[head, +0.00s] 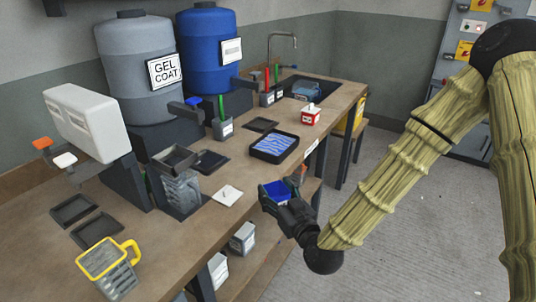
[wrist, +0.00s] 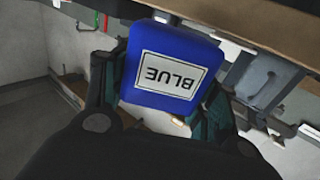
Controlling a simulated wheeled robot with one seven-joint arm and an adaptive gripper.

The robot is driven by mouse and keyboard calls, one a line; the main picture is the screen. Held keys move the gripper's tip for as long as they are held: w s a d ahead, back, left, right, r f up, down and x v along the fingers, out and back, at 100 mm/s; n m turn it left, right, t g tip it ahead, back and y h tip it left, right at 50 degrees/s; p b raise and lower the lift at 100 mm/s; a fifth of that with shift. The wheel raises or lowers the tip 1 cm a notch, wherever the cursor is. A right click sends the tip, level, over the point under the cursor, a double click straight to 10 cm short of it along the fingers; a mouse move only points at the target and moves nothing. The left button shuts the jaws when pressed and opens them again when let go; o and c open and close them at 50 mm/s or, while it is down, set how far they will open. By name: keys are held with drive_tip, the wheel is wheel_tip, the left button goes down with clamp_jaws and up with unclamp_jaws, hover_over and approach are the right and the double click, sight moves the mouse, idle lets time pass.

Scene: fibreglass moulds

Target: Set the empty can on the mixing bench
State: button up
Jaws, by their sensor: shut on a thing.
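My gripper (head: 281,197) is shut on a blue container (head: 276,190) just off the front edge of the wooden bench (head: 160,228). In the wrist view, the blue container (wrist: 172,62) sits between the dark green finger pads of my gripper (wrist: 165,95). Its white label reads BLUE and appears upside down. I cannot see whether it is empty. The bench edge (wrist: 275,28) runs across the upper right of the wrist view, apart from the container. No sign in view names the mixing bench.
Bare wood lies along the front left. Containers (head: 242,238) stand on a lower shelf.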

sight(266, 188)
drive_tip(key=a+r+y+b, duration=0.1)
drive_tip(key=s+a+r+n+y+b, duration=0.1)
drive_tip(key=b, duration=0.1)
drive_tip(key=shift+a+r+g, duration=0.25)
drive_tip(key=shift+a+g, duration=0.15)
drive_tip(key=shift+s+a+r+n+g+y+b, duration=0.15)
drive_tip(key=shift+s+a+r+n+y+b, duration=0.05)
drive_tip(key=shift+r+b, duration=0.2)
drive_tip(key=shift+s+a+r+n+g+y+b, duration=0.15)
drive_tip(key=shift+r+n+y+b, duration=0.05)
drive_tip(key=shift+r+b, duration=0.15)
drive_tip(key=w, duration=0.5)
drive_tip(key=w+a+f+p, duration=0.1)
drive_tip(key=w, duration=0.4)
drive_tip(key=w+a+p, duration=0.1)
drive_tip(key=w, duration=0.5)
drive_tip(key=shift+a+f, duration=0.15)
drive_tip(key=shift+s+f, duration=0.1)
drive_tip(key=shift+f, duration=1.65)
drive_tip(key=shift+f, duration=0.2)
drive_tip(key=o, duration=1.2)
drive_tip(key=shift+c, duration=0.2)
drive_tip(key=shift+r, duration=0.2)
